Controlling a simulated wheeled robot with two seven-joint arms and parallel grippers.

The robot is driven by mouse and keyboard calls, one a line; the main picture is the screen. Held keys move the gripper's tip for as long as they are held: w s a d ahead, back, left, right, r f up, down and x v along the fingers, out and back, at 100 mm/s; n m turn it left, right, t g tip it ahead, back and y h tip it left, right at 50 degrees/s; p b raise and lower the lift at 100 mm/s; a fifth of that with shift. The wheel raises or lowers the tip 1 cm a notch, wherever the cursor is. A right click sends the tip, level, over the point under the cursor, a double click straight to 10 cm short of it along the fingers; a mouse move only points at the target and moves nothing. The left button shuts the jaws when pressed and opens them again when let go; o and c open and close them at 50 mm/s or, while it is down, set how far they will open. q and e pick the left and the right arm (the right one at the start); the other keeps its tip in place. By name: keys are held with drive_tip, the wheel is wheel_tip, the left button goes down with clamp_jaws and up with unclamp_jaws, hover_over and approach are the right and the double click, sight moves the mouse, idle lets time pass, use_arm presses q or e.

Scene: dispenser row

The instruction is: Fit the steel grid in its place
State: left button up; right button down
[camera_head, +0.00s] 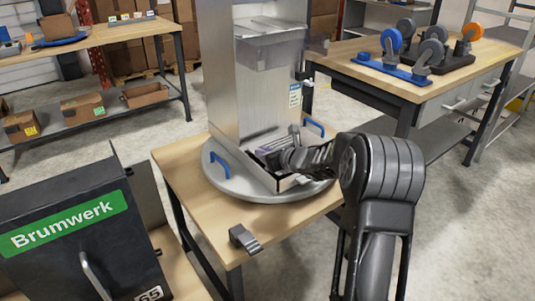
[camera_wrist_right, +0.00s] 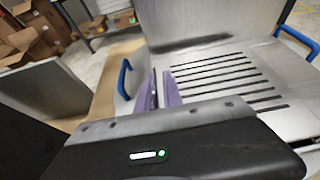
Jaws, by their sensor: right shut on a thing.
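The steel dispenser (camera_head: 232,75) stands on a round grey base (camera_head: 222,180) with blue handles, on a wooden table. A dark tray with a pale rim (camera_head: 262,177) is at its foot. My right gripper (camera_head: 283,148) reaches in over this tray, and my wrist hides much of it. In the right wrist view the gripper's purple fingers (camera_wrist_right: 163,90) are shut at the left edge of the slotted steel grid (camera_wrist_right: 222,78). The grid lies about level in front of the dispenser's face. I cannot tell whether it is seated or just above the tray. My left gripper is out of view.
A black Brumwerk box (camera_head: 80,235) stands at the front left. A grey metal bracket (camera_head: 244,239) sits at the table's front edge. A clear bin (camera_head: 270,45) hangs above the tray. Another table at the right holds blue and black stands (camera_head: 390,68). The table's front left is clear.

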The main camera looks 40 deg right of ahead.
drive_tip(key=shift+r+b, duration=0.1)
drive_tip(key=shift+b, duration=0.2)
idle(0.9)
drive_tip(key=shift+f+b, duration=0.8)
drive_tip(key=shift+b, duration=0.15)
drive_tip(key=c, duration=1.4)
unclamp_jaws()
drive_tip(key=shift+s, duration=0.1)
drive_tip(key=v, duration=0.7)
drive_tip(key=shift+s+r, duration=0.2)
drive_tip(key=shift+s, duration=0.05)
